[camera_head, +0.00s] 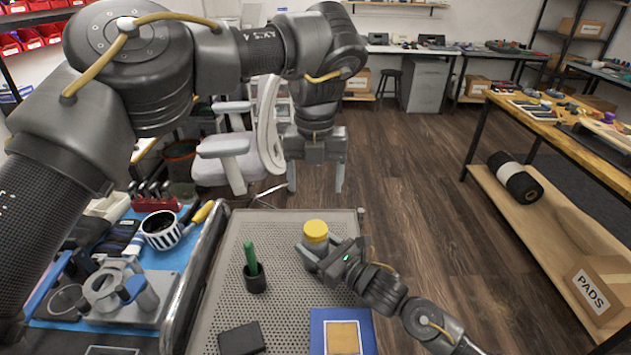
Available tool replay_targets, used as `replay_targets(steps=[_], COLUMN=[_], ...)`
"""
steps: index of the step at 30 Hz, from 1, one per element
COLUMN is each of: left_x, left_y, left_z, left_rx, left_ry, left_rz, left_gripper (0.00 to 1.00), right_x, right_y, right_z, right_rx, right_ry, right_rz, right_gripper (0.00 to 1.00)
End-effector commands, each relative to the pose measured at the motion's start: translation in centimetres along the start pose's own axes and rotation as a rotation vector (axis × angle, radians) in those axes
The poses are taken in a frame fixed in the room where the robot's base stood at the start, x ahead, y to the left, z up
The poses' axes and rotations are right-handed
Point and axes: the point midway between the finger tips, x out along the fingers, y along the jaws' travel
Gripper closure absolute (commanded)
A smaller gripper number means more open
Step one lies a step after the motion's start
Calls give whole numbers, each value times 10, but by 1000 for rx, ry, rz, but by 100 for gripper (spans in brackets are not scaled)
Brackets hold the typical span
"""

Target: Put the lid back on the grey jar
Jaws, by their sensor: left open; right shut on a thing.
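A yellow round thing (316,231) with a wider, lid-like top stands upright over the perforated grey tray top (297,222). My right gripper (316,249) comes in from the lower right and is shut on this yellow thing. The jaws hide its lower part, so I cannot tell whether it touches the tray. My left gripper (315,178) hangs fingers down, open and empty, above and beyond the yellow thing. I cannot clearly make out a grey jar or a separate lid; the jaws may hide part of it.
On the tray top are a black cup (256,283) with a green pen, a dark block (241,339) and a blue-framed square (318,331). Left, a blue mat holds a striped mug (162,231) and grey fixtures (122,290).

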Motion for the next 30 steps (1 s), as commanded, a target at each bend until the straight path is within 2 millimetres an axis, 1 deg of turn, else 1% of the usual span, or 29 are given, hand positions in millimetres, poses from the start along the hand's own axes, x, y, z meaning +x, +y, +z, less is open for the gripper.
replay_targets(steps=[1,6,7,14,17,20,30], left_x=[0,0,0,0,1,2,9], left_y=[0,0,0,0,0,0,0], left_z=[0,0,0,0,0,0,0], left_rx=[0,0,0,-1,-1,-1,-1], left_ry=[0,0,0,0,0,0,0], left_rz=[0,0,0,0,0,0,0], left_gripper=[28,28,28,28,28,28,28], right_x=[0,0,0,0,-4,-16,-80], right_y=[0,0,0,0,0,0,0], right_z=[0,0,0,0,-1,-2,-2], right_rx=[0,0,0,0,0,-1,-1], right_ry=[1,0,0,0,1,1,3], right_rz=[0,0,0,0,0,-1,0], right_gripper=[43,21,19,19,19,19,19])
